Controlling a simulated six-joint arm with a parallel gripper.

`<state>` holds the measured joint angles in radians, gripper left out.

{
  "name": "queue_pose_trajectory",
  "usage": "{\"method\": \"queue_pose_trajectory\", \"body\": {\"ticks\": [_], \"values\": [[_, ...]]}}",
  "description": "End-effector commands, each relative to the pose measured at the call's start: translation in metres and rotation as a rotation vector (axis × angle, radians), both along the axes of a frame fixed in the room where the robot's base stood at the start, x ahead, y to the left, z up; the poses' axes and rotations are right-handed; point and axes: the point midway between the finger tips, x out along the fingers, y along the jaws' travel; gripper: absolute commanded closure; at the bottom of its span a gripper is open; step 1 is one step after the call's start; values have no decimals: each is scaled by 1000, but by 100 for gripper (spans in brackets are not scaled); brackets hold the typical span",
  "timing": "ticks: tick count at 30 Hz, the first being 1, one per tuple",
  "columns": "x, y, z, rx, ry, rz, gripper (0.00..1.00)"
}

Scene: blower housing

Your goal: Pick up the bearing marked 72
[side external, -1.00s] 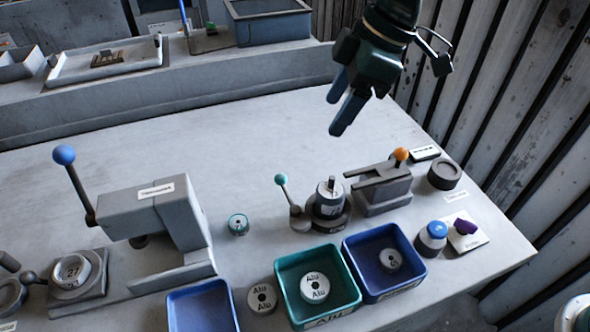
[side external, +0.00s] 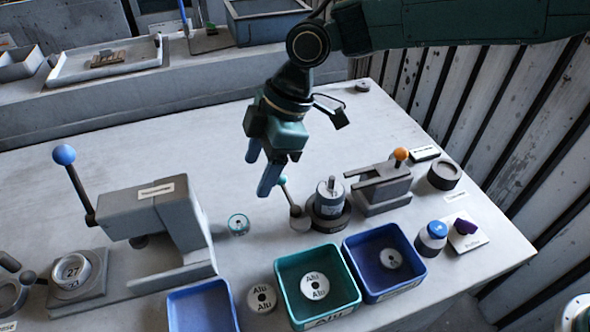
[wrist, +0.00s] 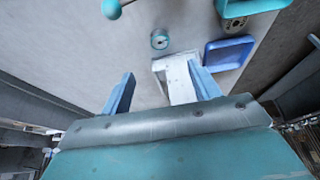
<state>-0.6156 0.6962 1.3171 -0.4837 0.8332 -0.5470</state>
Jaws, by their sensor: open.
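A small round part with a teal rim (side external: 238,225) lies alone on the table, right of the grey press; it looks like a bearing, but its marking is too small to read. The wrist view also shows it (wrist: 160,39), beyond and between my fingertips. My gripper (side external: 261,172) is open and empty, above the table and apart from the teal-rimmed part. Its two blue fingers show in the wrist view (wrist: 163,92).
The grey press (side external: 155,215) with a blue-knobbed lever stands left of the part. A teal-knobbed lever (side external: 298,215) stands to its right. A teal bin (side external: 284,300), a dark blue bin (side external: 355,270) and a blue tray (side external: 203,308) line the front.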

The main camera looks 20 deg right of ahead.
Motion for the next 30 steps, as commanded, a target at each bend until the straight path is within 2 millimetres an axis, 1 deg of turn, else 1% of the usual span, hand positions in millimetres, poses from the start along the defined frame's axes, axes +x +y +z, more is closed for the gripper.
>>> {"method": "queue_pose_trajectory", "body": {"ticks": [12, 15, 19, 26, 30], "values": [[-1, 22, -55, -2, 2, 0, 38], [0, 26, -64, -1, 1, -1, 38], [0, 29, -70, 0, 0, 0, 38], [0, 29, -71, 0, 0, 0, 38], [-1, 32, -79, -1, 1, 0, 38]]}}
